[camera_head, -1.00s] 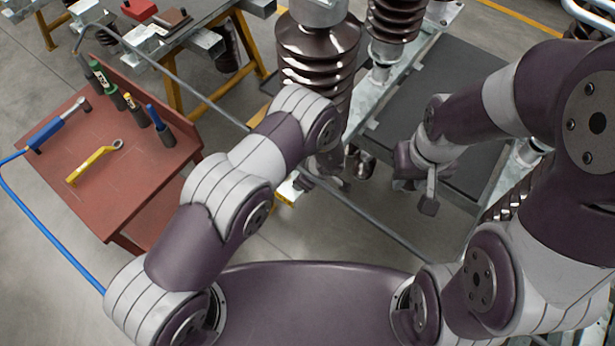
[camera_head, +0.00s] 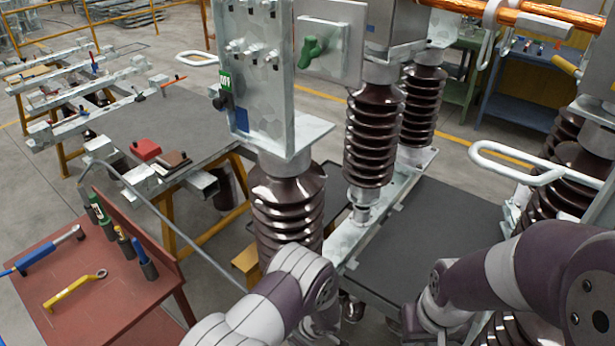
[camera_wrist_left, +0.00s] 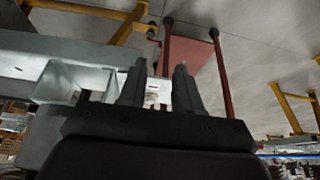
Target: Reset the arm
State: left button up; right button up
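My left arm (camera_head: 270,308) comes up from the bottom of the head view in front of a ribbed brown insulator (camera_head: 288,208). Its gripper is hidden there. In the left wrist view my left gripper (camera_wrist_left: 158,88) shows two fingers apart with nothing between them. My right arm (camera_head: 500,280) reaches in from the right edge. My right gripper (camera_head: 416,324) is low in the head view over the dark flat platform, partly cut off by the bottom edge, and its fingers are not clear.
A red tool table (camera_head: 95,310) with a yellow wrench (camera_head: 75,290) stands at left. A metal plate with bolts (camera_head: 262,75) tops the near insulator. More insulators (camera_head: 375,135) stand behind. A white handle bar (camera_head: 515,168) juts in at right. The dark platform (camera_head: 440,225) is largely bare.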

pick_arm(q)
jog(key=s+d+r+m+g+h, duration=0.2)
jog(key=s+r+m+h, duration=0.4)
jog(key=r, duration=0.3)
jog(key=s+a+r+m+y+b, duration=0.1)
jog(key=s+a+r, duration=0.3)
jog(key=a+r, duration=0.4)
jog(key=s+a+r+m+y+b, duration=0.1)
jog(key=s+a+r+m, duration=0.3)
jog(key=a+r, duration=0.4)
notch_tip(320, 180, up, 3)
jog(key=shift+s+a+r+t+b, duration=0.1)
jog(key=shift+s+a+t+b, duration=0.15)
jog(key=shift+s+t+b, duration=0.25)
jog(key=shift+s, duration=0.2)
